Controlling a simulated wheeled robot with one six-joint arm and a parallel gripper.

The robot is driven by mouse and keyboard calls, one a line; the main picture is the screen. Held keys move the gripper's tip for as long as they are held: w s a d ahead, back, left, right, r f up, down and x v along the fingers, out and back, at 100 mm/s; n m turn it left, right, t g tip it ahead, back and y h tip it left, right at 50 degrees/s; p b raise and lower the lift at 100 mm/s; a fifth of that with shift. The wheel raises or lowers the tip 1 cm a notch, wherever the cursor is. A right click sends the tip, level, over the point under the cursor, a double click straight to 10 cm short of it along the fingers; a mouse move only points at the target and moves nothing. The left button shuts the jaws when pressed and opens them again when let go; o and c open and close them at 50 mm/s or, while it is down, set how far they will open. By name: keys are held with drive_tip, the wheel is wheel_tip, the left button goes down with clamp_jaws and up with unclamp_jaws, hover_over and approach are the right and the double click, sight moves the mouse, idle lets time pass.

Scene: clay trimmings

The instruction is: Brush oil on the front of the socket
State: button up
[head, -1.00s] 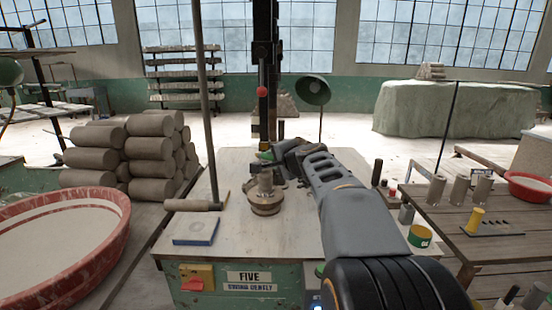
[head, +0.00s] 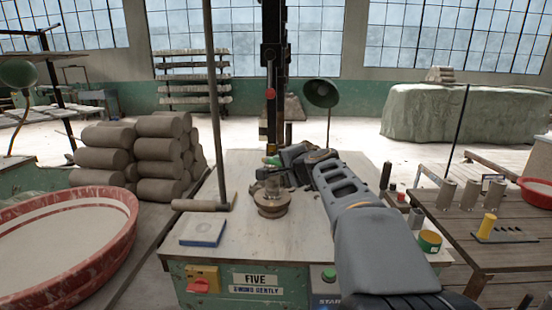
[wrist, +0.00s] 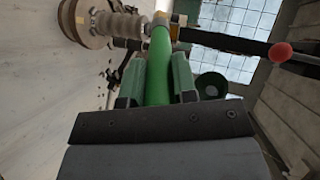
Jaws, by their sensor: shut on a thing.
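My gripper (head: 284,163) is shut on a brush with a green handle (wrist: 158,70). In the wrist view the handle runs up between the two fingers to a metal ferrule (wrist: 161,18). The bristles are cut off or too small to make out. In the head view the brush is beside the socket's upper part. I cannot tell whether the bristles touch it.
The pale bench (head: 225,235) holds a blue-edged pad (head: 203,230) and a wooden roller (head: 202,205). A dark column with a red knob (head: 270,93) rises behind the socket. A red basin (head: 125,240) stands left; a plank table (head: 460,240) with cylinders stands right.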

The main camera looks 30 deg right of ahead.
drive_tip(key=w+d+f+b, duration=0.1)
drive_tip(key=w+d, duration=0.2)
drive_tip(key=w, duration=0.2)
drive_tip(key=shift+w+d+f, duration=0.2)
drive_tip(key=shift+w+f, duration=0.15)
idle(0.3)
drive_tip(key=shift+w+d, duration=0.3)
drive_tip(key=shift+w, duration=0.2)
drive_tip(key=shift+w+d, duration=0.25)
drive_tip(key=shift+w, duration=0.25)
idle(0.8)
drive_tip(key=shift+s+d+b, duration=0.45)
drive_tip(key=shift+s+d, duration=0.1)
drive_tip(key=shift+d, duration=0.3)
drive_tip(key=shift+s+d+b, duration=0.4)
drive_tip(key=shift+s+d, duration=0.15)
drive_tip(key=shift+d, duration=0.3)
drive_tip(key=shift+w, duration=0.1)
